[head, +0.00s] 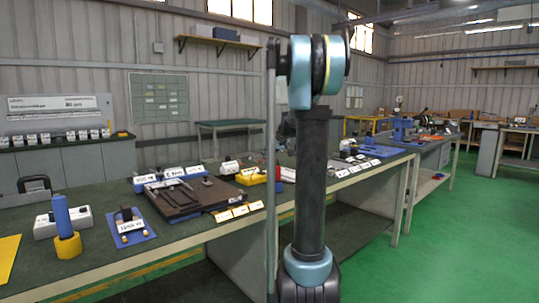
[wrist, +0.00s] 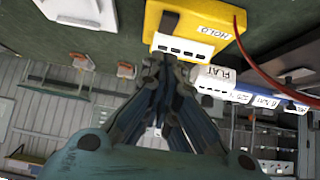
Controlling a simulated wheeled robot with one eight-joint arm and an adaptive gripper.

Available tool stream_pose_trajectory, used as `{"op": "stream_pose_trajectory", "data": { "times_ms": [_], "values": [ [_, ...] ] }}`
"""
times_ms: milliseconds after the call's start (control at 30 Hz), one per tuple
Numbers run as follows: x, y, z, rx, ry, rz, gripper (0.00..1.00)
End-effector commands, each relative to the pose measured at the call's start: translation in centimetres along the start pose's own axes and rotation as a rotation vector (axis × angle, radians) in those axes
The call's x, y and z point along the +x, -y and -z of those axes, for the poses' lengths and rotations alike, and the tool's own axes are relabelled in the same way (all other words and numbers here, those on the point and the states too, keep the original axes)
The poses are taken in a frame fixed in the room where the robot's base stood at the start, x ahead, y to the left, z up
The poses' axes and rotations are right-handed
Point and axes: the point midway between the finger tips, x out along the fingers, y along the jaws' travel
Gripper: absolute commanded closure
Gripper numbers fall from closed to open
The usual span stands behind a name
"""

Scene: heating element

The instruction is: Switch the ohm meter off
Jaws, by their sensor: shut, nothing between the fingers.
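A yellow block (wrist: 195,17) with a label that seems to read "HOLD" is at the top of the wrist view. A white piece with several dark squares (wrist: 183,48) is at its edge. I cannot tell for sure which thing is the ohm meter. A yellow item (head: 251,179) on the bench in the head view may be the same block. In the head view my arm hides the gripper.
A red cable (wrist: 241,42) curves beside the yellow block. A white "FLAT" label (wrist: 224,73) is close by. On the green bench (head: 180,232) stand a dark tool tray (head: 190,198), a blue cylinder on a yellow base (head: 62,216) and a white box (head: 44,226). Green floor is free at the right.

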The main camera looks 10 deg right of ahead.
Motion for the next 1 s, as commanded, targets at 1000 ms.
{"op": "stream_pose_trajectory", "data": {
  "times_ms": [1000],
  "values": [
    [4.9,1.5,-2.6,-0.014,-0.032,0.015,1.00]
  ]
}}
